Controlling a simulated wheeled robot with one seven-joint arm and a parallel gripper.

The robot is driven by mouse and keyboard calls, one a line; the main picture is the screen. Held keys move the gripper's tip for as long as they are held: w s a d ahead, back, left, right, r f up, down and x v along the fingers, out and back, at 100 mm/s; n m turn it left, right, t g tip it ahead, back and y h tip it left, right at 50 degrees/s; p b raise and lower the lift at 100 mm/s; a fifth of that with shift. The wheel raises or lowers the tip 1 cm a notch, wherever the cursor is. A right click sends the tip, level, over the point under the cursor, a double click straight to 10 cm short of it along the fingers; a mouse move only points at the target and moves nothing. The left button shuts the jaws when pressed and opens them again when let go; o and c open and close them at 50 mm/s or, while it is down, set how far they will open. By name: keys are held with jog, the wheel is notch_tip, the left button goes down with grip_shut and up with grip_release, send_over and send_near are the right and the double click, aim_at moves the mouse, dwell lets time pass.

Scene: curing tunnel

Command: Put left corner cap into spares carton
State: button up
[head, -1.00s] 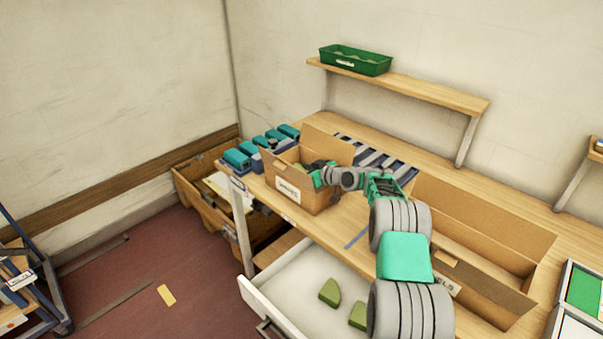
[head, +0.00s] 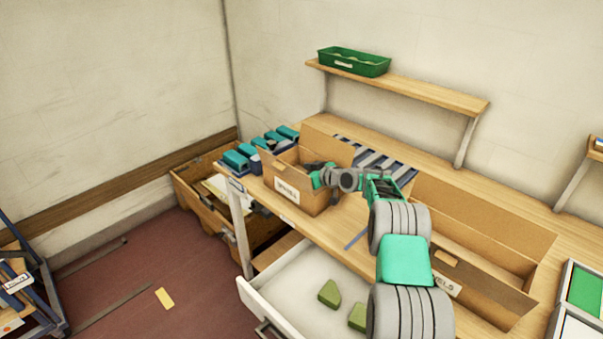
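The spares carton (head: 297,197) is an open cardboard box with a white label, standing near the left end of the bench. My gripper (head: 312,172) reaches over its right side, with its tip at or inside the opening. Its fingers are too small and hidden to show whether they are open or hold anything. Two green corner caps lie in the open white drawer below the bench. The left corner cap (head: 329,293) is in full view, and the other cap (head: 357,317) is partly hidden by my arm.
A longer open carton (head: 490,245) stands on the bench to the right, beside my arm. A green tray (head: 354,62) sits on the shelf above. The open drawer (head: 290,287) juts out below the bench.

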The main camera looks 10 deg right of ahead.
jog(key=shift+s+f+p, duration=0.25)
jog(key=shift+p, duration=0.7)
jog(key=shift+s+d+r, duration=0.1)
jog(key=shift+s+d, duration=0.05)
jog(key=shift+d, duration=0.1)
jog(key=r+b+v, duration=0.1)
jog(key=b+v, duration=0.1)
jog(key=v, duration=0.9)
